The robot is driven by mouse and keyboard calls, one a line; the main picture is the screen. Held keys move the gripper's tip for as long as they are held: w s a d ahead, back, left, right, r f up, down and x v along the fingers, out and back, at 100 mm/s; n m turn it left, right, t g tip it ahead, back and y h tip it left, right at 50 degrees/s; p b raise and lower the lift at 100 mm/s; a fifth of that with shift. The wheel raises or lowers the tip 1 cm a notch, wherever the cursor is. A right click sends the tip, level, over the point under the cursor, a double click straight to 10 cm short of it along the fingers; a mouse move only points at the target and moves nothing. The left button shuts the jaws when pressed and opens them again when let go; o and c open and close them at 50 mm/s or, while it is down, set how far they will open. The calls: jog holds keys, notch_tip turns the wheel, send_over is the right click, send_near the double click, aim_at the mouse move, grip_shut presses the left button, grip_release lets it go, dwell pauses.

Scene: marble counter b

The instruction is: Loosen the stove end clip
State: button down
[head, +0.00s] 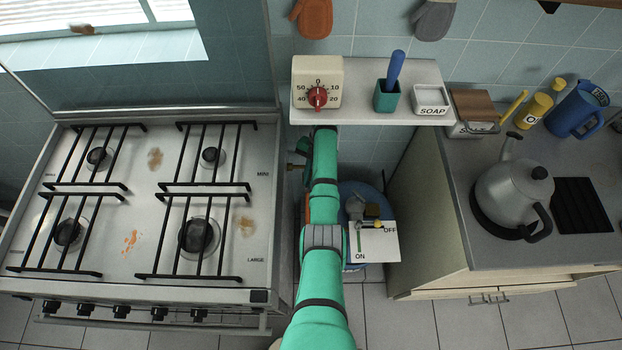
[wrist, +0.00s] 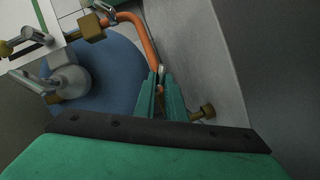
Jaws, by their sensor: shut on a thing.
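In the wrist view the orange hose (wrist: 140,33) curves down from a brass fitting (wrist: 91,27) at the bottle side to my gripper (wrist: 160,92). My green fingers are closed on the small silver stove end clip (wrist: 152,77), where the hose runs between them; the fingers partly hide it. A brass stove fitting (wrist: 205,112) sits just right of the fingers, by the grey stove side. In the head view my arm covers my gripper and the clip. A strip of orange hose (head: 308,207) shows left of the arm, and a brass fitting (head: 293,167) at the stove's right side.
The stove (head: 130,160) stands left, the cabinet (head: 430,210) right, with a narrow gap between. A blue gas bottle (head: 352,190) with a valve and an ON/OFF card (head: 375,243) fills its floor. A shelf (head: 350,112) with a timer (head: 317,82) hangs above. A kettle (head: 510,195) is on the counter.

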jog(key=shift+w+n, duration=0.15)
jog(key=shift+n, duration=0.45)
jog(key=shift+h, duration=0.3)
jog(key=c, duration=1.8)
grip_release()
jog(key=shift+a, duration=0.1)
